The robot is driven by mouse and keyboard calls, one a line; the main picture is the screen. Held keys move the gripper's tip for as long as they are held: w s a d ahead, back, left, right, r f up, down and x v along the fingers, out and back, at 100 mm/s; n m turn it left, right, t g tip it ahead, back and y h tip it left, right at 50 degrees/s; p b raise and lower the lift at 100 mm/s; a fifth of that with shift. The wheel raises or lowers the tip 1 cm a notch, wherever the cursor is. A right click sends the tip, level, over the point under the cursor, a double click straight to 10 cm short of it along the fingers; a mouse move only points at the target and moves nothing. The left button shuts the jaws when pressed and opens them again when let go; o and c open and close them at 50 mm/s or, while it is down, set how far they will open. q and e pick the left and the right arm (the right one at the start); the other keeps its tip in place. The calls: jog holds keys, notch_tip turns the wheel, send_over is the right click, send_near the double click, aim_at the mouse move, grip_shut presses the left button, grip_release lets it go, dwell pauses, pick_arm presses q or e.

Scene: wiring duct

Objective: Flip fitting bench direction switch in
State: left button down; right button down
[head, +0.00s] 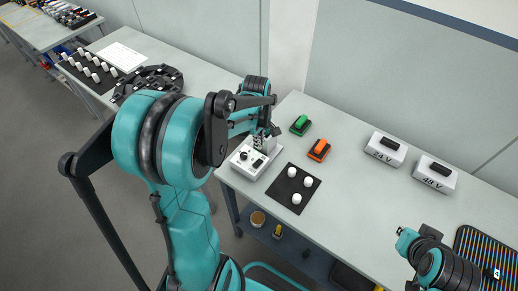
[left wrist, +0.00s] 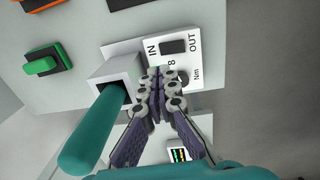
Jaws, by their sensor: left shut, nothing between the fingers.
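The fitting bench control box (head: 247,168) is white and stands at the near left corner of the right-hand table. Its black direction switch (left wrist: 173,46) lies between the printed words IN and OUT in the left wrist view. I cannot tell which way the switch is tipped. My left gripper (left wrist: 160,78) is shut and empty, its fingertips over the box face just below the switch in that view. The fingers partly hide a dark knob (left wrist: 183,77) and the Nm label. In the head view the left gripper (head: 268,135) is beside the box, partly hidden.
A black mat with white knobs (head: 280,188), green (head: 300,124) and orange (head: 319,150) blocks, and 24V (head: 386,149) and 48V (head: 435,173) boxes share the table.

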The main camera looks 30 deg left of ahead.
pick_arm(q)
notch_tip(320, 180, up, 6)
jog(key=w+p, duration=0.1)
jog(key=shift+a+r, duration=0.15)
jog(key=shift+a, duration=0.05)
dwell(0.4)
jog(key=s+d+f+m+t+b, duration=0.3)
jog(key=s+d+m+t+b, duration=0.3)
jog(key=s+d+m, duration=0.6)
jog(key=m+b, duration=0.2)
jog(key=m, duration=0.3)
jog(key=shift+s+d+t, duration=0.2)
jog(key=shift+s+t, duration=0.1)
